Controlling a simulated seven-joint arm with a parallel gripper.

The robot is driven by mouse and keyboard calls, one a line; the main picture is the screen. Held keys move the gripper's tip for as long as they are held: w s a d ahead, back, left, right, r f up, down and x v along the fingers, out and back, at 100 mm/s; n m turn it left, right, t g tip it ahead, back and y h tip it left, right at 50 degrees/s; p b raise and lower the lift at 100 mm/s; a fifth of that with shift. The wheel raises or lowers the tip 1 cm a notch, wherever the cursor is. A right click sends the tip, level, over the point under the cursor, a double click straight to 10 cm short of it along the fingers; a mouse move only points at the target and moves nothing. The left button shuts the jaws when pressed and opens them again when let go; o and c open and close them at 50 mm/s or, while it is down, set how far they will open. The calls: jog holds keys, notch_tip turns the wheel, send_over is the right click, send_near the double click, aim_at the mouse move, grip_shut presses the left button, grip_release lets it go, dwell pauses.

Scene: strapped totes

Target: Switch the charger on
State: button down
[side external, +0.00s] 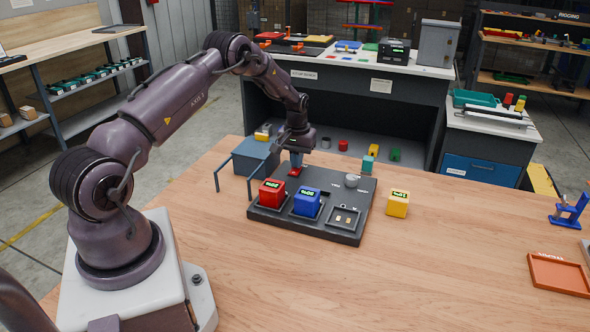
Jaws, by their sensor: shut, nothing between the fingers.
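The charger (330,233) is a dark grey slab on the wooden table. A red block (272,193) and a blue block (307,202), each with a small green-lit display, sit in two of its bays. A third bay (345,217) is empty and shows its contacts. A grey round knob (352,181) is at the charger's back right. A small red part (294,172), which looks like a switch, is at its back left. My gripper (296,164) is shut and empty, pointing down at this red part; I cannot tell whether they touch.
A yellow block (397,204) with a display stands right of the charger. A blue-grey box (256,156) with handles is close behind-left of my gripper. A teal block (368,164) is behind the charger. A blue stand (569,212) and orange tray (559,274) are far right. The front table is clear.

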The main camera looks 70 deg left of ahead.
aim_at(291, 173)
jog(key=shift+f, duration=0.25)
jog(key=shift+r, duration=3.55)
jog(key=s+d, duration=0.1)
jog(key=s+d+f, duration=0.1)
jog(key=shift+s+g, duration=0.3)
jog(key=s+d+r+m+t, duration=0.15)
jog(key=s+d+r, duration=0.25)
jog(key=d+r, duration=0.5)
jog(key=s+d+r+m, duration=0.3)
jog(key=s+d+r, duration=0.2)
jog(key=d+r, duration=0.35)
jog(key=s+d+r+m+t, duration=0.4)
jog(key=s+d+r, duration=0.4)
jog(key=s+d, duration=0.3)
jog(key=shift+s+d+t, duration=0.25)
jog(key=shift+s+t, duration=0.1)
jog(key=shift+s, duration=0.05)
